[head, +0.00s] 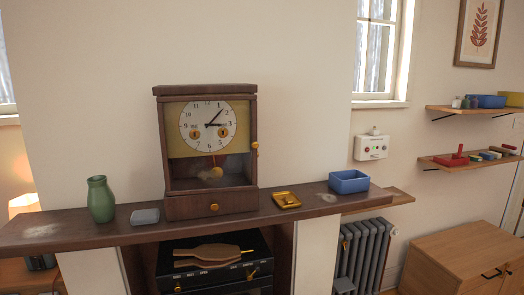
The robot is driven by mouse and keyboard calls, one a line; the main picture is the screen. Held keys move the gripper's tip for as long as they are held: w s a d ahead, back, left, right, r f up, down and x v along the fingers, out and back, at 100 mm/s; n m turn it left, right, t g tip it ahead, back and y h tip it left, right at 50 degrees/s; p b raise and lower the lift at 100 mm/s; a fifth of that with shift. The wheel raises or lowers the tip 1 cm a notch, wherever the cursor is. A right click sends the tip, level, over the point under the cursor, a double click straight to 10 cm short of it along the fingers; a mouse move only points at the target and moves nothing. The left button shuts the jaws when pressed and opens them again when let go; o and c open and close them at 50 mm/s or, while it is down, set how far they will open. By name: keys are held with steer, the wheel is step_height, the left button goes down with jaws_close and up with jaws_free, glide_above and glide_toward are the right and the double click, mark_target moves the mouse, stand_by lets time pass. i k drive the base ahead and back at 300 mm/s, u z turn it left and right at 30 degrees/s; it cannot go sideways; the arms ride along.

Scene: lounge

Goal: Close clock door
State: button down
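A dark wooden clock (205,89) stands upright on the mantel shelf (330,203), left of the middle in the head view. Its round white dial (208,124) sits above a glazed lower part where a brass pendulum bob shows. A small brass knob (255,145) is at the right edge of the clock's glazed door (252,165). The door appears at or close to the case front; I cannot tell whether a narrow gap is left. A drawer (190,207) with a brass knob is at the clock's base. My gripper is not in view.
On the mantel, a green vase (101,200) and a grey dish (145,216) stand left of the clock. A brass tray (286,200) and a blue box (349,182) are to its right. Wooden bellows (205,256) lie below on the black stove. A radiator (365,255) stands right.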

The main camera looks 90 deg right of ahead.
mark_target(254, 145)
steer(key=z, duration=1.6)
steer(key=k, duration=0.4)
